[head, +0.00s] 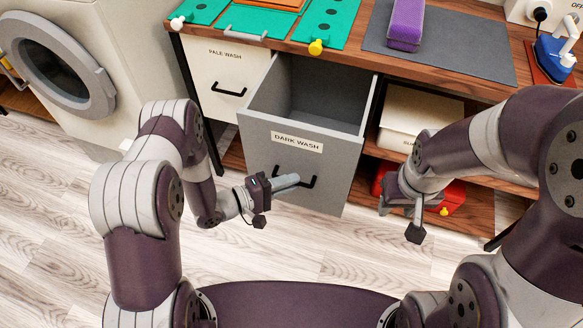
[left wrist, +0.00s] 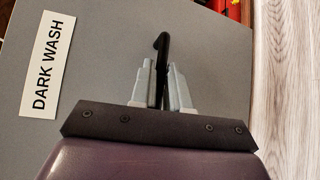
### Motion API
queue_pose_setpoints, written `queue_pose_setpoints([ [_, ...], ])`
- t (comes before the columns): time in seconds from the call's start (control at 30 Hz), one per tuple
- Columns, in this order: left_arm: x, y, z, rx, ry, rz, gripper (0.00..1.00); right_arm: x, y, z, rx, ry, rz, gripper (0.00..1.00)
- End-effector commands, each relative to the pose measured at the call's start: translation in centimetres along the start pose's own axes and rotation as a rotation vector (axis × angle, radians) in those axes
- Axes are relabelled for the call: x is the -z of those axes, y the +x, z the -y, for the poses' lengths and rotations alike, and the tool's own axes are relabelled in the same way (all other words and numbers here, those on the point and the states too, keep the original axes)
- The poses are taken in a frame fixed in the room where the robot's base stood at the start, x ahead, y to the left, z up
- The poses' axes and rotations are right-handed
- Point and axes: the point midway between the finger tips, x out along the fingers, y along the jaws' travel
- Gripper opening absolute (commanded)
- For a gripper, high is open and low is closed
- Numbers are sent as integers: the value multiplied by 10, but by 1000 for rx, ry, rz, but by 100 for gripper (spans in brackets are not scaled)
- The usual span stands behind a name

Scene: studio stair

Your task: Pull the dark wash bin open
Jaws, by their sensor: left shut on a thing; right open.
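The dark wash bin (head: 262,155) is a grey drawer under the wooden counter, labelled "DARK WASH". It stands pulled out, and its empty-looking inside shows from above. Its black handle (head: 312,182) is on the front below the label. My left gripper (head: 296,180) is at the handle, shut on it. In the left wrist view the two grey fingers sit on either side of the black handle (left wrist: 162,45), with the bin's grey front (left wrist: 100,60) behind. My right gripper (head: 415,215) is open and empty, to the right of the bin, in front of the lower shelf.
The pale wash bin (head: 222,75) is shut, left of the dark one. A washing machine (head: 60,65) stands at the far left. The counter (head: 455,80) carries green mats, a purple block and a blue iron. A red box (head: 453,195) is on the lower shelf. The floor in front is clear.

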Motion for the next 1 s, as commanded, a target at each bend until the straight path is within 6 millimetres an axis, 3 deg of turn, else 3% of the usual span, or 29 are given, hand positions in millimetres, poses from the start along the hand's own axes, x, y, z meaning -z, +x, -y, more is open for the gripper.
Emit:
queue_pose_setpoints([
  [0.2, -12, -12, 3, 1, -1, 0, 0, 1, -8, 0, 0, 0, 0, 43],
  [0.6, -14, -14, 5, 1, -1, 0, 0, 1, -8, 0, 0, 0, 0, 43],
  [0.63, -14, -14, 5, 1, -1, 0, 19, 1, -8, 0, 0, 0, 0, 43],
  [0.7, -14, -14, 5, 1, -1, 0, 38, 1, -8, 0, 0, 0, 0, 43],
  [1.0, -14, -15, 4, 0, 0, -1, 38, 1, -9, 0, 0, 0, 0, 43],
])
